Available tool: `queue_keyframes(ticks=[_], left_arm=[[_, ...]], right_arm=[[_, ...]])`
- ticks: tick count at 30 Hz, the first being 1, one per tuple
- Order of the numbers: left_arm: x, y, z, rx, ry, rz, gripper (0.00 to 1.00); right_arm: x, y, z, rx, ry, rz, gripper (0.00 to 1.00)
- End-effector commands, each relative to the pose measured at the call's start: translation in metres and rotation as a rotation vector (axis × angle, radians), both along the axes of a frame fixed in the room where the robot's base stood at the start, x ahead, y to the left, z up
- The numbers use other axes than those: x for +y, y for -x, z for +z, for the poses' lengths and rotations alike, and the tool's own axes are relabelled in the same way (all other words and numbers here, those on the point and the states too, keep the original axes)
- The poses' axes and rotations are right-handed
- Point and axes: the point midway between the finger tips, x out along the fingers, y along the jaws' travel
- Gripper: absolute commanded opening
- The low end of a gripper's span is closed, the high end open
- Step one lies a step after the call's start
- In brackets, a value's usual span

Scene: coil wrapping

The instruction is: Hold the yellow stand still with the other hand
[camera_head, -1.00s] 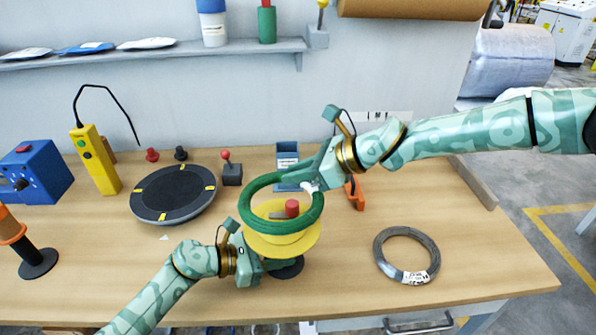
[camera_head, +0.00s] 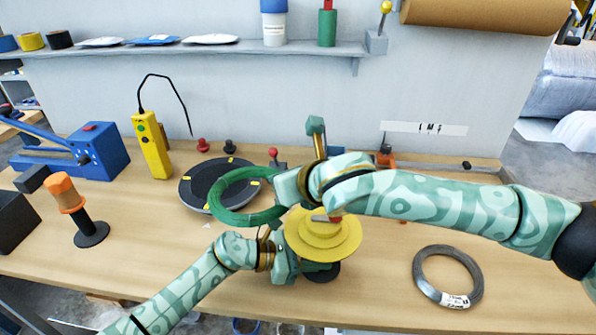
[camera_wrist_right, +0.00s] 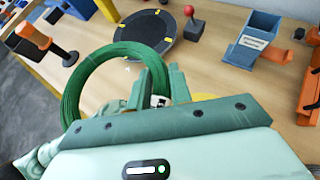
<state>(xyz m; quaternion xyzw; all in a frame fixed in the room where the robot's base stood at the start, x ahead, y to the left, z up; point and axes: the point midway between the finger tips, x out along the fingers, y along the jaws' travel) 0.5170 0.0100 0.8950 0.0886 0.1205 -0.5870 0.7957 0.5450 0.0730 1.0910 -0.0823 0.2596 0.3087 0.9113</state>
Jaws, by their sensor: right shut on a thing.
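The yellow stand (camera_head: 322,246), with a wide round disc and a dark base, stands at the front middle of the bench. My left gripper (camera_head: 308,268) is low against the stand, under the disc's left edge. The disc hides its fingertips, so I cannot tell how they are set. My right gripper (camera_head: 282,186) is shut on a green coil (camera_head: 238,219) and holds it raised, left of the stand and over the front edge of the black turntable (camera_head: 197,177). The right wrist view shows the coil (camera_wrist_right: 72,98) between the right fingers (camera_wrist_right: 155,88).
A grey wire coil (camera_head: 474,290) lies at the right front. An orange-handled tool (camera_head: 68,195) stands at the left. A yellow control box (camera_head: 152,146) and a blue machine (camera_head: 97,150) are at the back left. A wall shelf (camera_head: 200,50) runs above.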

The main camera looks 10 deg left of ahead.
Motion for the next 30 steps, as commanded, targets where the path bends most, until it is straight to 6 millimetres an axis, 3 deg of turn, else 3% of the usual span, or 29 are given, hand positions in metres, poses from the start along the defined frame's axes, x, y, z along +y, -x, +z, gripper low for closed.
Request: queue_keyframes(ticks=[5,12,15,20,30], left_arm=[[0.000,0.000,-0.001,0.001,-0.001,0.000,0.19],[0.000,0.000,-0.001,0.002,-0.001,0.001,0.19],[0.000,0.000,-0.001,0.002,0.000,0.001,0.19],[0.000,0.000,-0.001,0.001,-0.001,-0.001,0.19],[0.000,0.000,-0.001,0.002,0.000,0.000,0.19]], right_arm=[[-0.030,0.013,0.001,0.011,-0.010,-0.231,0.00],[-0.110,0.026,-0.009,0.001,-0.002,-0.543,0.00],[-0.131,0.031,-0.013,-0.002,0.001,-0.608,0.00],[-0.142,0.033,-0.015,-0.006,0.002,-0.644,0.00],[-0.141,0.035,-0.016,0.003,-0.003,-0.654,0.00]])
